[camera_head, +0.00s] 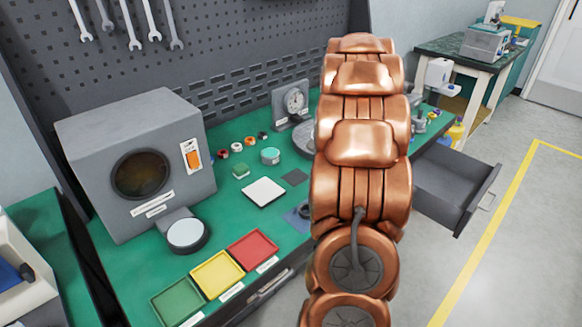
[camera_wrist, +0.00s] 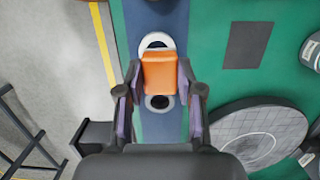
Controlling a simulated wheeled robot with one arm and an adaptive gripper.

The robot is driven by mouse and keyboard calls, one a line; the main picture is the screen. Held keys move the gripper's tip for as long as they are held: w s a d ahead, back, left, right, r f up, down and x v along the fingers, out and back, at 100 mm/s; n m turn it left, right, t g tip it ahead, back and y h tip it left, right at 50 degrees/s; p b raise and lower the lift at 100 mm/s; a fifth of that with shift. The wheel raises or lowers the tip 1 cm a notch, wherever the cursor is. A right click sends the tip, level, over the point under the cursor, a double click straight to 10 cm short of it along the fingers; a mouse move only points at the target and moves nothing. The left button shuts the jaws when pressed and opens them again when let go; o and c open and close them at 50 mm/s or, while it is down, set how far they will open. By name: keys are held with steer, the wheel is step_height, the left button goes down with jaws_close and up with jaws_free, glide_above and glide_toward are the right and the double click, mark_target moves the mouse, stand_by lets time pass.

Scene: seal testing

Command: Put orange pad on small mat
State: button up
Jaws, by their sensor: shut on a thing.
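In the wrist view, my gripper (camera_wrist: 160,80) is shut on the orange pad (camera_wrist: 159,72), with a finger on each side of it. The pad is a rounded orange block, seen above a blue strip-shaped mat (camera_wrist: 178,30). I cannot tell whether the pad touches what is below it. A small dark grey mat (camera_wrist: 247,44) lies bare on the green bench, right of the pad. It also shows in the head view (camera_head: 294,177), beside a white square plate. My arm hides the gripper and the pad in the head view.
A white ring (camera_wrist: 156,42) and another ring lie on the blue mat around the pad. A large round grid plate (camera_wrist: 262,135) is at lower right. The head view shows a white plate (camera_head: 263,192), coloured trays (camera_head: 217,273), a dial gauge (camera_head: 293,101) and an open drawer (camera_head: 455,190).

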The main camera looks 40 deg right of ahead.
steer(key=p, duration=0.2)
glide_above(295, 178)
steer(key=shift+w+d+f, duration=0.15)
steer(key=shift+d+f, duration=0.1)
steer(key=shift+f, duration=0.35)
steer(key=shift+f+p, duration=0.3)
steer(key=shift+f, duration=1.4)
steer(key=shift+f, duration=0.2)
steer(key=o, duration=1.2)
steer(key=shift+c, duration=0.2)
steer(key=shift+r, duration=0.1)
